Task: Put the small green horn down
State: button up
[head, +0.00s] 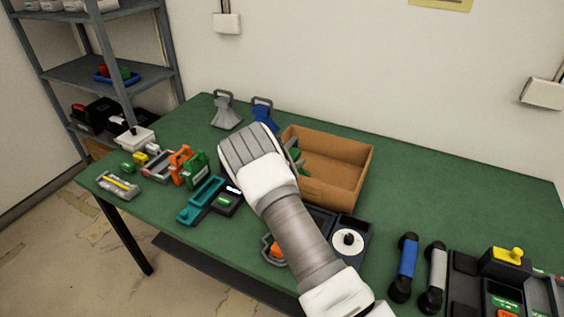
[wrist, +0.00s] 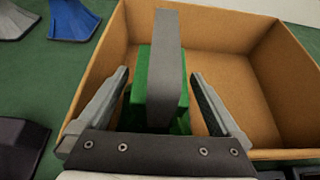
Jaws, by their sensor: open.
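The small green horn (wrist: 147,88) is inside the brown open box, with a grey bar-shaped part (wrist: 168,60) rising in front of it in the wrist view. My gripper (wrist: 161,80) is open, with one finger on each side of the horn and visible gaps between fingers and horn. In the head view, a bit of green (head: 303,156) shows inside the box beside my gripper (head: 294,156), which my arm partly hides. The horn's lower part is hidden by my gripper's palm.
The brown box (head: 352,176) has raised walls close around my gripper. A grey horn (head: 225,112) and a blue horn (head: 264,113) stand left of it. Several phone parts crowd the table's left and front right. The green table (head: 430,185) is clear right of the box.

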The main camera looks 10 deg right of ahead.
jog(key=v, duration=1)
jog(key=s+d+r+m+g, duration=0.3)
jog(key=s+d+r+m, duration=0.3)
jog(key=s+r+m, duration=0.3)
jog(key=s+d+r+m+g, duration=0.3)
jog(key=s+d+r+m, duration=0.3)
jog(key=s+r+m, duration=0.3)
jog(key=s+a+r+m+y, duration=0.2)
jog(key=s+m, duration=0.1)
jog(key=s, duration=0.5)
jog(key=s+a+r+m+y, duration=0.2)
jog(key=s+r+m, duration=0.1)
jog(key=s, duration=0.5)
jog(key=s+a+r+m+t+y, duration=0.1)
jog(key=s+a+r+m+y, duration=0.1)
jog(key=s+m, duration=0.3)
jog(key=s+y, duration=0.1)
jog(key=s, duration=0.2)
jog(key=shift+s+a+r+b, duration=0.2)
jog(key=shift+s+a+b, duration=0.1)
